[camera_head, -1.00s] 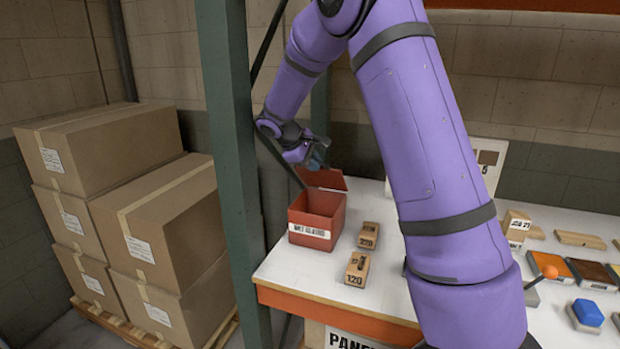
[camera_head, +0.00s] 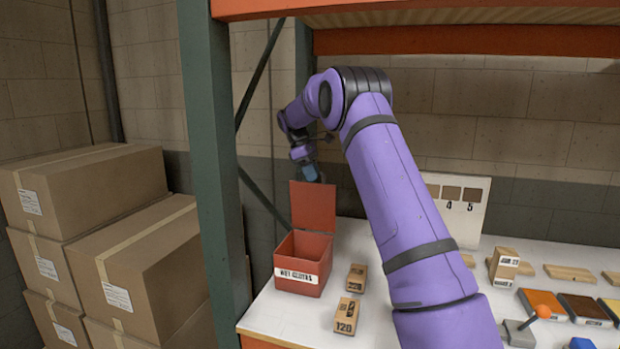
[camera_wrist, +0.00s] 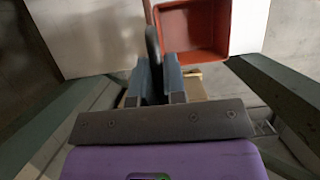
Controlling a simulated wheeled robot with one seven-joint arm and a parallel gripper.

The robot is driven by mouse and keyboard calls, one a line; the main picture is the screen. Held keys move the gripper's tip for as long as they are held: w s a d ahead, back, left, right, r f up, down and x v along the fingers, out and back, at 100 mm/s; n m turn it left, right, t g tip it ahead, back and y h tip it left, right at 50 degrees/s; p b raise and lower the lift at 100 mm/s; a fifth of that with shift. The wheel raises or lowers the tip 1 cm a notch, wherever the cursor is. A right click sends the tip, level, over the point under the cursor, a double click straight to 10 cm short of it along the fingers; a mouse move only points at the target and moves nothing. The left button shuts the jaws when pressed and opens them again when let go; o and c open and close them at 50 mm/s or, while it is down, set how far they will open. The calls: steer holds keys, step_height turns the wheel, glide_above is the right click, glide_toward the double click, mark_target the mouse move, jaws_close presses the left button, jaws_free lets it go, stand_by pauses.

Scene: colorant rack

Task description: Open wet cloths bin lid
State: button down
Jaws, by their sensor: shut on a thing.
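The red wet cloths bin (camera_head: 299,263) stands at the left end of the white shelf top, with a white label on its front. Its lid (camera_head: 313,207) stands about upright at the back edge, so the bin is open. My gripper (camera_head: 312,173) is shut on the lid at its top edge, above and behind the bin. In the wrist view the bin's open red inside (camera_wrist: 195,28) looks empty, and my gripper's fingers (camera_wrist: 160,78) are close together beside it. The exact grip on the lid is hard to make out there.
Two wooden blocks, marked 220 (camera_head: 357,278) and 120 (camera_head: 346,315), sit right of the bin. A green rack post (camera_head: 212,160) stands to its left, with stacked cardboard boxes (camera_head: 145,265) beyond. An orange beam (camera_head: 450,40) crosses above. Sanding blocks and samples lie at right.

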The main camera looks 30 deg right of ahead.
steer(key=shift+w+d, duration=0.25)
steer(key=shift+d, duration=0.1)
steer(key=shift+r, duration=0.1)
steer(key=c, duration=1.2)
jaws_free()
steer(key=v, duration=1)
steer(key=shift+w+r, duration=0.15)
steer(key=shift+r, duration=0.15)
steer(key=shift+a, duration=0.1)
